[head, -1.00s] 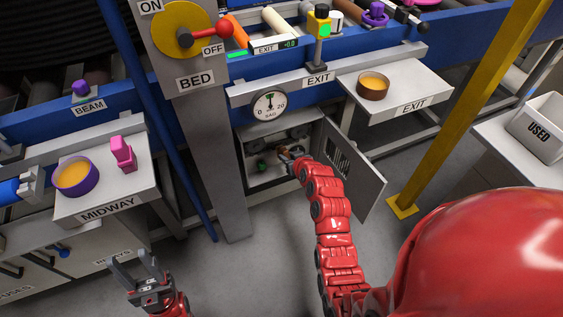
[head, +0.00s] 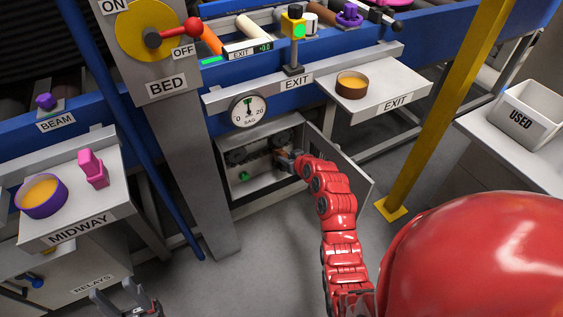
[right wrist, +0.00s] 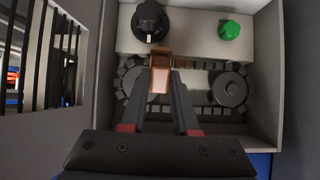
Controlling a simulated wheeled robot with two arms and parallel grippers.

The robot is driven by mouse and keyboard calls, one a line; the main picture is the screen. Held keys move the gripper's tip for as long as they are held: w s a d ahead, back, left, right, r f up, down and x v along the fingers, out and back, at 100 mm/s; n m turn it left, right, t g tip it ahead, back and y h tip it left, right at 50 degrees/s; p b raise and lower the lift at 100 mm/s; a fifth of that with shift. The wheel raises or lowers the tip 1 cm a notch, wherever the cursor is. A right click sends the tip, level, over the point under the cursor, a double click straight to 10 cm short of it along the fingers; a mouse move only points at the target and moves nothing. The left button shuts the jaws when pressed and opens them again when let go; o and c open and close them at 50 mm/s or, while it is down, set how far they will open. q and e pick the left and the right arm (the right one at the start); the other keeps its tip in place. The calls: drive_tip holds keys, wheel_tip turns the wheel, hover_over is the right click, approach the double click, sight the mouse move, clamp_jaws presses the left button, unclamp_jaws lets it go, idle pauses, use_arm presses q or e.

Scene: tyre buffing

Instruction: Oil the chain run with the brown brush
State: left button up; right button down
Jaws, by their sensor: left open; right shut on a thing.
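My right gripper (right wrist: 161,92) is shut on the brown brush (right wrist: 161,76), inside the open cabinet (head: 234,190) under the sag gauge. In the right wrist view the brush is in front of the chain run (right wrist: 186,66), near the left sprocket (right wrist: 135,85). The right sprocket (right wrist: 229,89) is bare. I cannot tell whether the brush touches the chain. In the head view the right gripper (head: 290,161) partly hides the chain. My left gripper (head: 125,296) is open and empty at the bottom edge of the head view.
A black knob (right wrist: 150,20) and a green knob (right wrist: 230,30) sit above the chain. The cabinet door (head: 345,172) hangs open at the right. An oil cup (head: 352,84) stands on the exit shelf (head: 385,88). A purple cup (head: 42,195) and pink block stand on the midway shelf.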

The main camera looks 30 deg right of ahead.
drive_tip(key=shift+w+d+r, duration=0.1)
drive_tip(key=shift+d, duration=0.1)
drive_tip(key=a+p, duration=0.8)
drive_tip(key=a, duration=0.5)
drive_tip(key=shift+s+a, duration=0.2)
drive_tip(key=shift+s, duration=0.1)
idle(0.9)
